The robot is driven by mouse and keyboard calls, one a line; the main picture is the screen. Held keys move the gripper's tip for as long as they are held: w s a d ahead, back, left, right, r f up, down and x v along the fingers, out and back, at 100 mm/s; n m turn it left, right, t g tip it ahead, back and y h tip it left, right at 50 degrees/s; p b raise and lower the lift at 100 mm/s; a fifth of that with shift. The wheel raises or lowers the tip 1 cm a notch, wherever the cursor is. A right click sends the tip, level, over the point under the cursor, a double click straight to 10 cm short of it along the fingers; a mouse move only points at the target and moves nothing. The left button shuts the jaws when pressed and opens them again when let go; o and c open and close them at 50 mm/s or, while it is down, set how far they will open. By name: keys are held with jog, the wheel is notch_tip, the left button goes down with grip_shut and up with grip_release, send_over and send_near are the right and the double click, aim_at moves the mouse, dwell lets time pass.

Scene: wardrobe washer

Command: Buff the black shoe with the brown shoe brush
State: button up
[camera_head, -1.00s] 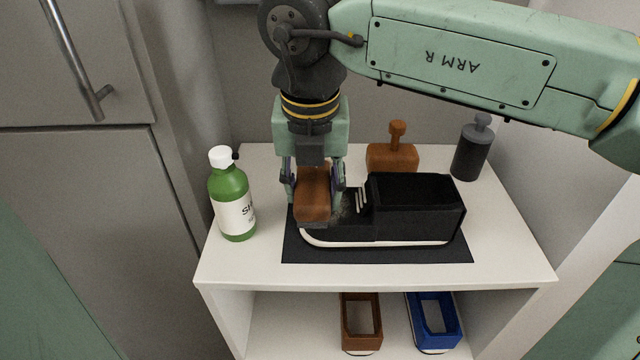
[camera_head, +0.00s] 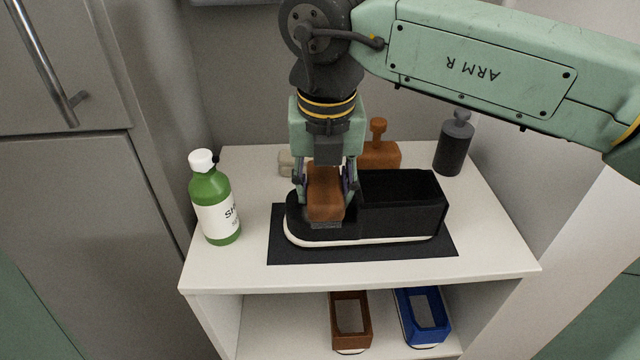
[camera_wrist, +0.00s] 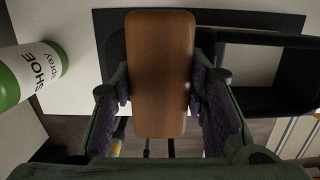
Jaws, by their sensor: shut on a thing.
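The black shoe (camera_head: 405,205) with a white sole edge lies on a dark mat (camera_head: 290,253) on the white shelf top, toe to the left. My gripper (camera_head: 325,195) is shut on the brown shoe brush (camera_head: 324,190). The brush is over the toe part of the shoe, its grey bristle side down, and looks to be touching the upper there. In the wrist view the brush (camera_wrist: 161,75) fills the middle between my two fingers, with part of the shoe (camera_wrist: 265,75) to its right. The contact itself is partly hidden.
A green spray bottle (camera_head: 213,205) stands left of the mat. A brown knobbed object (camera_head: 381,152), a dark grey bottle (camera_head: 454,145) and a small beige item (camera_head: 286,163) stand behind. Brown (camera_head: 350,320) and blue (camera_head: 422,315) shoes sit on the lower shelf.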

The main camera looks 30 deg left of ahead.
aim_at(298, 203)
jog(key=shift+s, duration=0.1)
jog(key=shift+s+a, duration=0.6)
jog(key=shift+a, duration=0.25)
jog(key=shift+s+a, duration=0.55)
jog(key=shift+a, duration=0.25)
jog(key=shift+d, duration=0.1)
jog(key=shift+w+d, duration=0.6)
jog(key=shift+d, duration=0.2)
jog(key=shift+w+d, duration=0.6)
jog(key=shift+d, duration=0.2)
jog(key=shift+a+b, duration=0.1)
jog(key=shift+b, duration=0.2)
jog(key=shift+s+a, duration=0.6)
jog(key=shift+a, duration=0.2)
jog(key=shift+s+a, duration=0.6)
jog(key=shift+a, duration=0.15)
